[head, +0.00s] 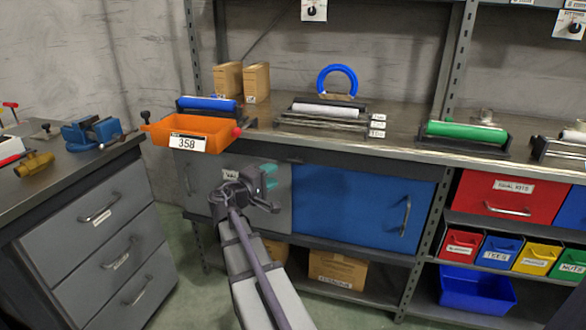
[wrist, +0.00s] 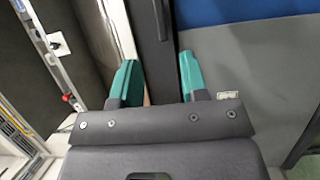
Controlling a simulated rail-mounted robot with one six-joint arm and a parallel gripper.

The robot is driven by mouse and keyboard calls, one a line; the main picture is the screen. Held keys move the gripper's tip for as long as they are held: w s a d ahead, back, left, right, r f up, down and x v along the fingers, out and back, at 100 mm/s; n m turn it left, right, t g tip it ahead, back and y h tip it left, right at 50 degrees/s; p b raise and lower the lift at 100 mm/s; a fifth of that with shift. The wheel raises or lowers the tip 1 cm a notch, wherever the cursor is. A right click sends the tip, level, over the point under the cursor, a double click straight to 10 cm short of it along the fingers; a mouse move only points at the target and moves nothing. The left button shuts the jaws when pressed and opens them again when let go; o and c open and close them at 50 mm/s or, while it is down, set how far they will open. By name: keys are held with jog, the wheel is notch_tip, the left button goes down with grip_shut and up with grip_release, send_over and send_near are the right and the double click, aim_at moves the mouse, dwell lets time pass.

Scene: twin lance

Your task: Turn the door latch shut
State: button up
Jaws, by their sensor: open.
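A blue cabinet door (head: 352,205) with an upright dark handle (head: 406,215) sits under the workbench, and it looks closed. A grey door (head: 279,208) lies to its left, partly hidden by my arm. My gripper (head: 270,177) is in front of the grey door's upper part, left of the blue door. Its two teal fingers are apart, with nothing seen held between them. In the wrist view my gripper (wrist: 157,62) points at a dark strip beside a grey panel (wrist: 240,70), with a blue panel (wrist: 250,10) beyond. I cannot make out which part is the latch.
The workbench (head: 400,143) overhangs the doors. An orange bin (head: 195,128) marked 358 sits at its left end. A grey drawer unit (head: 90,240) stands at left.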

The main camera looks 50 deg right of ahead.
aim_at(293, 162)
jog(key=d, duration=1)
jog(key=shift+w+d, duration=0.2)
jog(key=shift+d, duration=0.1)
grip_shut()
